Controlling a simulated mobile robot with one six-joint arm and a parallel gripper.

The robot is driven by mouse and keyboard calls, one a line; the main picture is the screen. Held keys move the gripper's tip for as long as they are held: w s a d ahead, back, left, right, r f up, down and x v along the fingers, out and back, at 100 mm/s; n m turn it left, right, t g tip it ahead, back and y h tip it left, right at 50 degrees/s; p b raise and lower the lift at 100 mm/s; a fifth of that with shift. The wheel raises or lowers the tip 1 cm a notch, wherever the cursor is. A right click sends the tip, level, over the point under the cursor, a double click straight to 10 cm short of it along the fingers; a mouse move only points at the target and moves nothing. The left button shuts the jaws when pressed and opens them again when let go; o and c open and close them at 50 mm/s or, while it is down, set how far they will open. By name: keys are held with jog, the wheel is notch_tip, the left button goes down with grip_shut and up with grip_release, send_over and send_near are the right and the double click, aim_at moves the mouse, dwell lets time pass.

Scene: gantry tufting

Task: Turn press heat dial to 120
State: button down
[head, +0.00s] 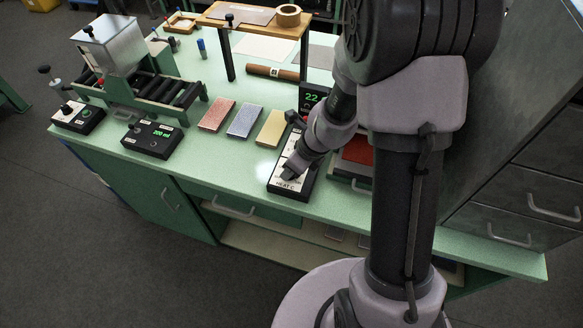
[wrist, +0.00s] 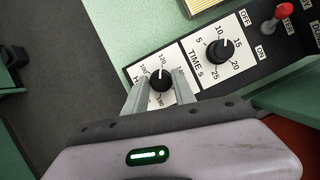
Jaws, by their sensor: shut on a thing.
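The heat dial (wrist: 160,79), a black knob on a white scale plate, is at the near end of the press control panel (head: 275,187). In the wrist view my gripper (wrist: 160,90) has one finger on each side of the dial and is shut on it. The dial's white mark points up, at or very near the 120 label; the exact alignment is hard to judge. The fingers hide part of the scale. In the head view my gripper (head: 290,171) is down at the panel's HEAT C end and hides the dial.
The time dial (wrist: 220,51) is beside the heat dial, with a red-tipped OFF/ON switch (wrist: 282,12) beyond. A green display (head: 313,97) reads 22 at the start. Colored blocks (head: 243,121) lie left of the panel. Bare green benchtop (head: 220,165) is in front.

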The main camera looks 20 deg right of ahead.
dwell(0.4)
jog(key=c, duration=1.1)
grip_release()
jog(key=shift+o, duration=0.2)
jog(key=p+v, duration=0.9)
jog(key=v, duration=0.8)
jog(key=shift+r+p, duration=0.2)
jog(key=shift+p, duration=0.15)
jog(key=shift+d, duration=0.1)
